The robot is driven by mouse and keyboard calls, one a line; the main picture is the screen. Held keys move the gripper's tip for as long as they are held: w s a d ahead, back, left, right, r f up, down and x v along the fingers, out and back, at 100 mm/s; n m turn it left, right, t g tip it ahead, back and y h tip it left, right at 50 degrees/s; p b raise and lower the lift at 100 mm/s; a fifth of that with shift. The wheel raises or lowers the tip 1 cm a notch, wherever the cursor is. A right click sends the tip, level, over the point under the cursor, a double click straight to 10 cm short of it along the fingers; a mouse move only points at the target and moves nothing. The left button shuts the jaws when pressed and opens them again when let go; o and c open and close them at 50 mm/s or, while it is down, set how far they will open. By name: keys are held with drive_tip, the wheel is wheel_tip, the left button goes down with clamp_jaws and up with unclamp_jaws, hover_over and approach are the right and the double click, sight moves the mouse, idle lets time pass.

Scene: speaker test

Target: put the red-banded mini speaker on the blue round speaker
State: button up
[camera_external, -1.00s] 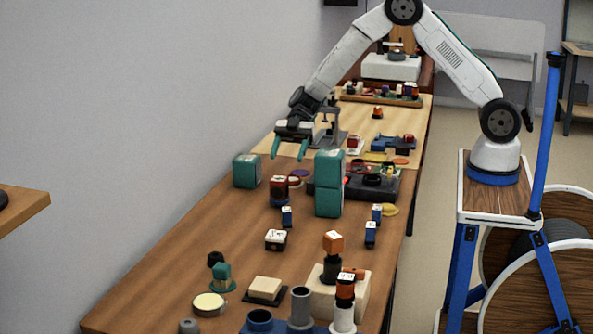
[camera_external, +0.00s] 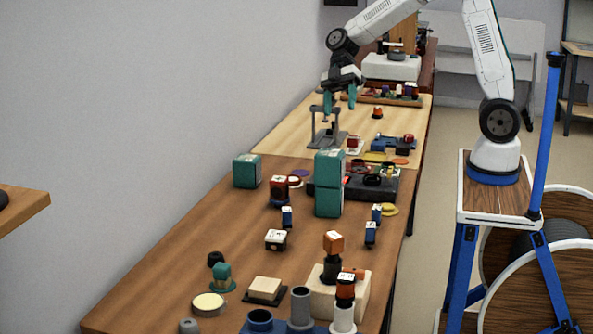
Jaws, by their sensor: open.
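My gripper (camera_external: 339,101) is open, its two teal fingers pointing down beside the grey stand on the pale mat, with nothing visible between them. A small red and dark block with a white top (camera_external: 280,190) stands on the brown table, right of the teal cube; it may be the red-banded mini speaker, but its band is too small to make out. My gripper is well behind both and touches neither.
A tall teal block (camera_external: 329,183) and a teal cube (camera_external: 247,171) stand mid-table. A grey stand (camera_external: 327,133) rises from the pale mat (camera_external: 285,140). A black device (camera_external: 384,187) sits at right. Several small blocks crowd the front; the table's left side is mostly clear.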

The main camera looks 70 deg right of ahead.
drive_tip(key=s+d+r+m+t+h, duration=0.1)
drive_tip(key=s+d+m+h, duration=0.2)
drive_tip(key=s, duration=0.6)
drive_tip(key=s+d+r+m+t+h, duration=0.1)
drive_tip(key=s+d+r+m+h, duration=0.1)
drive_tip(key=s+d+m, duration=0.3)
drive_tip(key=s+d+r+m+h, duration=0.2)
drive_tip(key=s+d+m, duration=0.3)
drive_tip(key=s, duration=0.9)
drive_tip(key=shift+m+t+h, duration=0.3)
drive_tip(key=shift+t+h, duration=0.1)
drive_tip(key=shift+h, duration=0.5)
drive_tip(key=shift+s, duration=0.1)
